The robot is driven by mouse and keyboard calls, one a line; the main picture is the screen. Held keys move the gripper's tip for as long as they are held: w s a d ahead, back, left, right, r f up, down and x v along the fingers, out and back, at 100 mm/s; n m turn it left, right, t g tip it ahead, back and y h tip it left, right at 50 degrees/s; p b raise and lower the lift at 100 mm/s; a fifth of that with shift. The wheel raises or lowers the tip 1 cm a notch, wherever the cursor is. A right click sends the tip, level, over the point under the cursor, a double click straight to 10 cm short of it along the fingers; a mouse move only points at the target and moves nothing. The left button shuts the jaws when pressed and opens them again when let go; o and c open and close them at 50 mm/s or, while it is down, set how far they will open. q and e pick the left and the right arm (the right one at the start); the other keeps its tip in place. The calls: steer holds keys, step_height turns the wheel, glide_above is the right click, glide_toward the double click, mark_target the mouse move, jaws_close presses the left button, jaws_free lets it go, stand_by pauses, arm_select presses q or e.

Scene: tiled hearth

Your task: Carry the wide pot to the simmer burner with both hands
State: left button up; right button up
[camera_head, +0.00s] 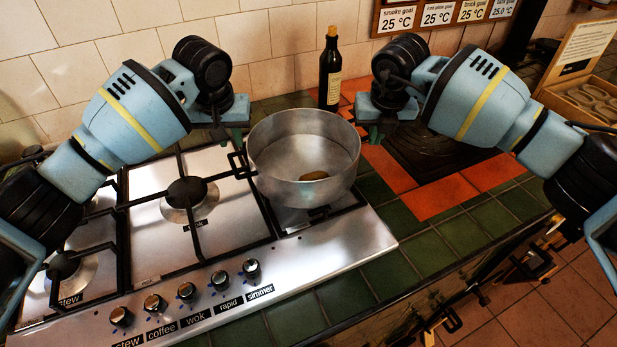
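The wide pot (273,175) is a round grey metal pan, upright above the right end of the hob, over the burner place behind the simmer label (260,292). It hides that burner, and I cannot tell whether its base touches the grate. A small brown oval thing (314,176) lies inside. My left gripper (238,137) points down at the pot's left rim. My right gripper (374,135) points down at its right rim. Their fingertips are small and dark, and I cannot tell whether they are closed on the pot.
The steel hob (150,212) has black grates and front knobs (220,281). A dark bottle (330,75) stands behind the pot. Right of it are green and orange tiles (440,197), a dark square plate (425,150) and a wooden box (585,100). The front right tiles are clear.

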steer(key=o, duration=0.4)
arm_select(q)
steer(key=v, duration=1.2)
arm_select(e)
steer(key=v, duration=1.2)
